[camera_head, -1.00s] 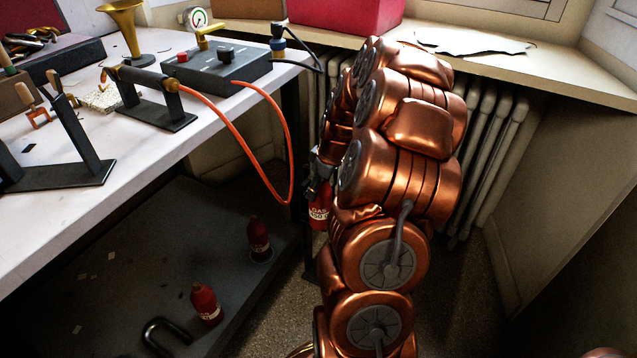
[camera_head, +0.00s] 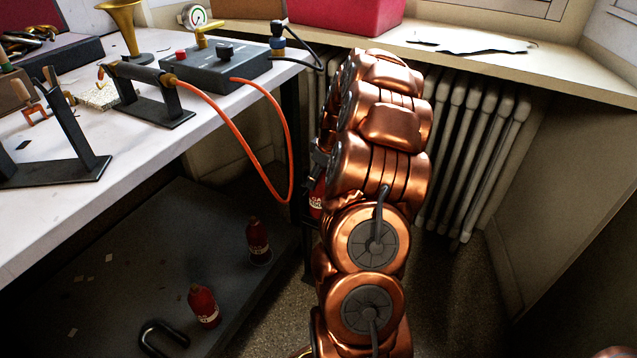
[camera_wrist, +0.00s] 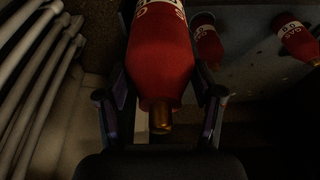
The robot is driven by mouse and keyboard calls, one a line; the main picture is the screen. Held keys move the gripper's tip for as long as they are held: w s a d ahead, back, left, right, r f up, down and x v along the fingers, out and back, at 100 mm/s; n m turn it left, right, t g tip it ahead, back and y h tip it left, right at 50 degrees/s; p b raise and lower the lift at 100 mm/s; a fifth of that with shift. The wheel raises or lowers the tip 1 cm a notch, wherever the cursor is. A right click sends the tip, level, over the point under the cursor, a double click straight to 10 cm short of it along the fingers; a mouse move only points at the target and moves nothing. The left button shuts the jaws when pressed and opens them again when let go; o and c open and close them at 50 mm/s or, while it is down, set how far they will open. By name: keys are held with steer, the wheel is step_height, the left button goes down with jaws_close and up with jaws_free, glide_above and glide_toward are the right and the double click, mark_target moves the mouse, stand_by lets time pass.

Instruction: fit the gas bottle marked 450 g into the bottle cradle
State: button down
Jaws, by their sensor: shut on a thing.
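My gripper (camera_wrist: 160,110) is shut on a red gas bottle (camera_wrist: 160,55). In the wrist view its brass neck points toward my palm. In the head view the held bottle (camera_head: 316,200) shows only as a red sliver beside my arm, below bench-top height and clear of the bench edge. Its weight marking is not readable. Two more red bottles, a near one (camera_head: 204,305) and a far one (camera_head: 258,241), stand on the dark low shelf; both also show in the wrist view. I cannot make out for sure which thing is the bottle cradle.
A black U-shaped piece (camera_head: 163,338) lies on the low shelf (camera_head: 110,290). An orange hose (camera_head: 268,180) hangs off the white bench (camera_head: 60,215) close to the held bottle. A radiator (camera_head: 480,150) and window sill stand behind my arm.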

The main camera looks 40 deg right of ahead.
steer(key=shift+f, duration=1.15)
steer(key=shift+c, duration=0.8)
jaws_free()
